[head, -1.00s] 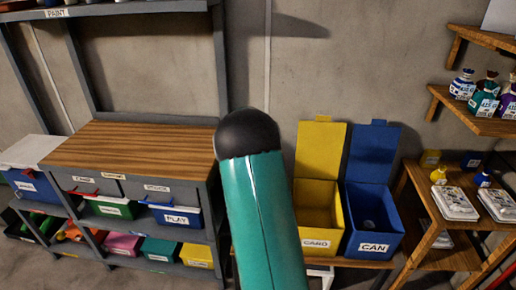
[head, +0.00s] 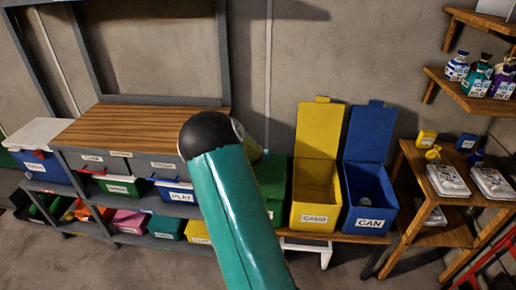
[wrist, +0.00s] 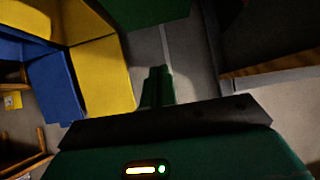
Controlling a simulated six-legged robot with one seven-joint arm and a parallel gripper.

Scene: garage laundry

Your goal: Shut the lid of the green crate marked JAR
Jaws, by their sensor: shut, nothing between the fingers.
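A green crate (head: 271,188) stands left of the yellow crate in the head view, mostly hidden behind my teal arm. Its label does not show, and I cannot tell from this view how its lid stands. In the wrist view a dark green panel (wrist: 150,10), probably part of that crate, shows at the top edge. My gripper (wrist: 160,72) is in the wrist view, its fingers together and empty, right of the yellow crate and apart from the green panel in the picture. In the head view my gripper is hidden behind the arm.
The yellow crate (head: 315,190) and blue CAN crate (head: 369,195) stand with lids upright. A wood-topped workbench (head: 140,125) with bins is at left. A wooden shelf unit (head: 430,180) is at right. Open floor lies in front.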

